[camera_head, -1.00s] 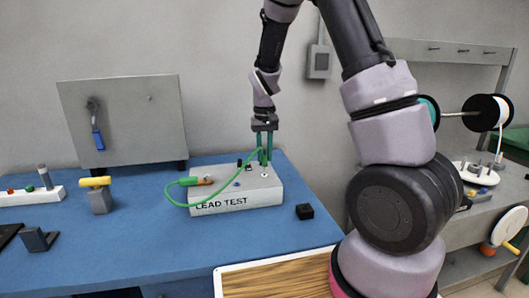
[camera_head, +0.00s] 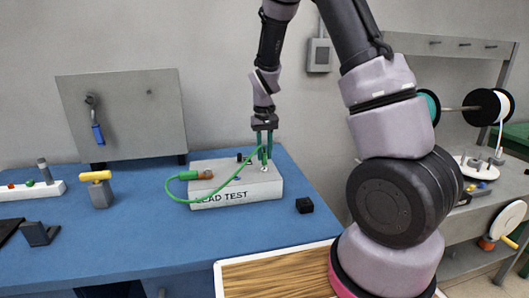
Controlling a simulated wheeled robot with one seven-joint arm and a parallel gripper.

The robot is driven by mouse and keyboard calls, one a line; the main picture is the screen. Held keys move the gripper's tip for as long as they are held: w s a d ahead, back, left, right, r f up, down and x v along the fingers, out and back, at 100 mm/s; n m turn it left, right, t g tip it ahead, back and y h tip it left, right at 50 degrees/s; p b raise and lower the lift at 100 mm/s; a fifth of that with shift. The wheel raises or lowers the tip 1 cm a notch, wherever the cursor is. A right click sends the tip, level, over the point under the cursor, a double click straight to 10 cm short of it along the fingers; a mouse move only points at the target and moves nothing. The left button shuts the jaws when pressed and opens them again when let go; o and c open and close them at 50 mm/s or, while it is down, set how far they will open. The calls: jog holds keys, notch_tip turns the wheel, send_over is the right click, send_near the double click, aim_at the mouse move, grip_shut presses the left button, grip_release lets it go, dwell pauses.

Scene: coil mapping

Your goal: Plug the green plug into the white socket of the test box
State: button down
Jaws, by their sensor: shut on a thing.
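The test box (camera_head: 236,196), a light grey box marked "LEAD TEST", stands on the blue bench. My gripper (camera_head: 264,160) points straight down over the right part of its top and is shut. The green plug is hard to make out between the green-looking fingers. A green lead (camera_head: 222,189) runs from there in a loop to a green connector with a copper-coloured end (camera_head: 206,174) at the box's left. The white socket (camera_head: 264,170) is just under the fingertips and partly hidden. I cannot tell whether the plug touches it.
Small dark and blue sockets lie on the box top, left of the fingers. A yellow-topped stand (camera_head: 98,190) and a grey board (camera_head: 124,115) are at the left. A wood-topped tray (camera_head: 275,272) is in front.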

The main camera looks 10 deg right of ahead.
jog(key=shift+f, duration=1)
dwell(0.5)
jog(key=c, duration=0.6)
grip_release()
notch_tip(320, 180, up, 11)
jog(key=shift+f, duration=0.1)
jog(key=s+d+r+m+t+y, duration=0.2)
jog(key=s+d+r+t, duration=0.15)
jog(key=s+r, duration=0.85)
jog(key=s+d+r+m+t, duration=0.2)
jog(key=s+r, duration=0.5)
jog(key=s, duration=0.4)
jog(key=shift+d+r+t, duration=0.15)
jog(key=shift+t, duration=0.7)
